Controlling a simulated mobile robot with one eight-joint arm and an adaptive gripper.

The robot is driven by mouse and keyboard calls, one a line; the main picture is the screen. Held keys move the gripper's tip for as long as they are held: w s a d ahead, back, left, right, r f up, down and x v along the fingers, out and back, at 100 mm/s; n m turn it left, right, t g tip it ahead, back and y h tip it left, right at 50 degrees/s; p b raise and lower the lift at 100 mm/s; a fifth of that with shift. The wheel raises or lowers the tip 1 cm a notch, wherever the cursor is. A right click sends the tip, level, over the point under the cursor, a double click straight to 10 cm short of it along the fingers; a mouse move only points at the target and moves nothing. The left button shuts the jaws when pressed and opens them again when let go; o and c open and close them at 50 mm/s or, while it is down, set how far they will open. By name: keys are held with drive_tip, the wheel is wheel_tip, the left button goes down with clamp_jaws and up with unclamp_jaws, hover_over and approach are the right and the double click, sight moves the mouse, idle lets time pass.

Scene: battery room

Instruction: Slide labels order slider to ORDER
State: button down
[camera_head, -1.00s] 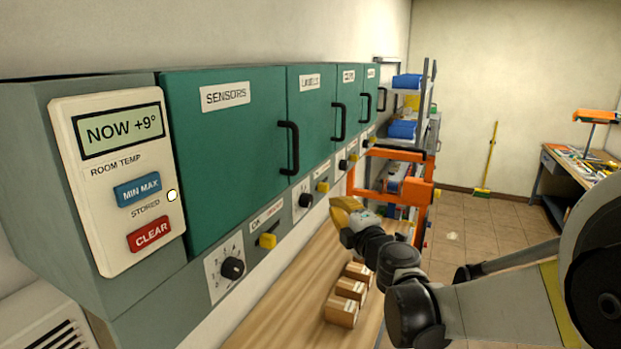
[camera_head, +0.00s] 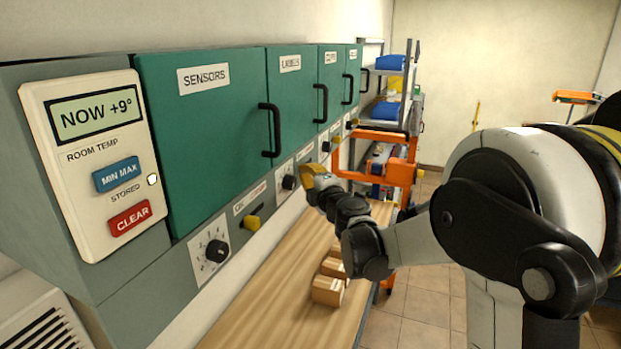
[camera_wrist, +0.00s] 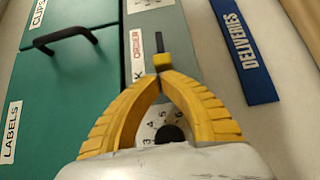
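The labels order slider has a yellow knob (camera_wrist: 160,61) in a dark slot on the panel, seen in the wrist view. The red ORDER word (camera_wrist: 136,45) is beside the upper slot, and a partly hidden "K" shows lower. The knob sits at the lower part of the visible slot, with open slot above it towards ORDER. My gripper (camera_wrist: 160,75) has its yellow fingertips together right at the knob's lower side; whether they touch it is unclear. In the head view my gripper (camera_head: 307,178) is at the panel below the LABELS cabinet (camera_head: 293,92) and hides the slider.
The labels dial (camera_wrist: 170,133) lies between my fingers. A black door handle (camera_wrist: 66,38) and the blue DELIVERIES sign (camera_wrist: 240,45) flank the panel. The SENSORS slider (camera_head: 252,222) is to the left.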

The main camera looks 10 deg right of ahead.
sight(308, 160)
drive_tip(key=shift+w, duration=0.2)
drive_tip(key=w+d, duration=0.1)
drive_tip(key=w+d+b, duration=0.1)
drive_tip(key=w, duration=0.1)
drive_tip(key=w+d, duration=0.1)
drive_tip(key=w, duration=0.1)
drive_tip(key=shift+d+f, duration=0.1)
drive_tip(key=shift+d, duration=0.2)
drive_tip(key=shift+s, duration=0.1)
